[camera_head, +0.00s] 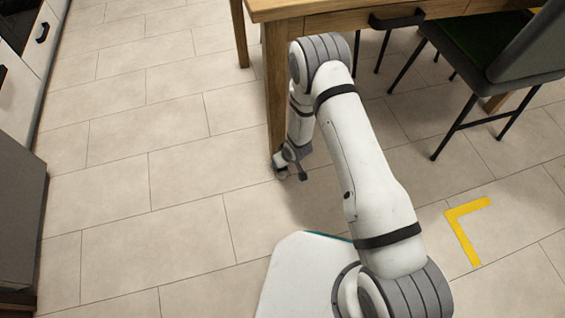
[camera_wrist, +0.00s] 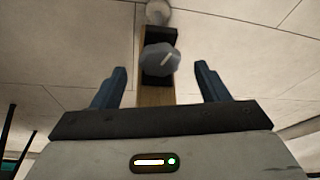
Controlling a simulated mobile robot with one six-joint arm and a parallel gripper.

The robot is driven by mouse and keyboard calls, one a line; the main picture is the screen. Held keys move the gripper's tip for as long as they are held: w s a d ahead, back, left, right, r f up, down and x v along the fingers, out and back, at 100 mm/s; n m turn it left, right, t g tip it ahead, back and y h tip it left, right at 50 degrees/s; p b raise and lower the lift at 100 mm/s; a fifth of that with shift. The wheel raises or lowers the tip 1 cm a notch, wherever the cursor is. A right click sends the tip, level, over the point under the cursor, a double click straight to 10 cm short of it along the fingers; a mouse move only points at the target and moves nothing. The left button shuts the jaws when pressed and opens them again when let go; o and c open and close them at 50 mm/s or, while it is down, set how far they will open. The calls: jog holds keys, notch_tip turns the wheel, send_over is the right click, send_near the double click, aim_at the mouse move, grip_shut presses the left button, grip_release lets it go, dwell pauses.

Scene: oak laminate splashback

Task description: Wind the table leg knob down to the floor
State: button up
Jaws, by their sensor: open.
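The wooden table leg (camera_head: 277,95) stands at the near corner of the table; a short piece of it (camera_wrist: 152,97) shows in the wrist view. A grey faceted knob (camera_wrist: 160,57) with a pale line on its face sits in front of a black bracket (camera_wrist: 158,78) on the leg. A round whitish foot (camera_wrist: 158,12) lies beyond it; I cannot tell if it touches the floor. My gripper (camera_wrist: 160,67) is open, its two blue fingers on either side of the knob, with gaps showing. In the head view my gripper (camera_head: 291,165) is low beside the leg's bottom and hides the knob.
A dark chair (camera_head: 490,70) with thin black legs stands to the right. Yellow L-shaped tape (camera_head: 462,228) marks the floor. Cabinets (camera_head: 20,80) line the left edge. The tiled floor between is clear.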

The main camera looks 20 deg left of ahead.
jog(key=shift+b+x, duration=0.35)
jog(key=shift+x, duration=0.95)
jog(key=c, duration=1)
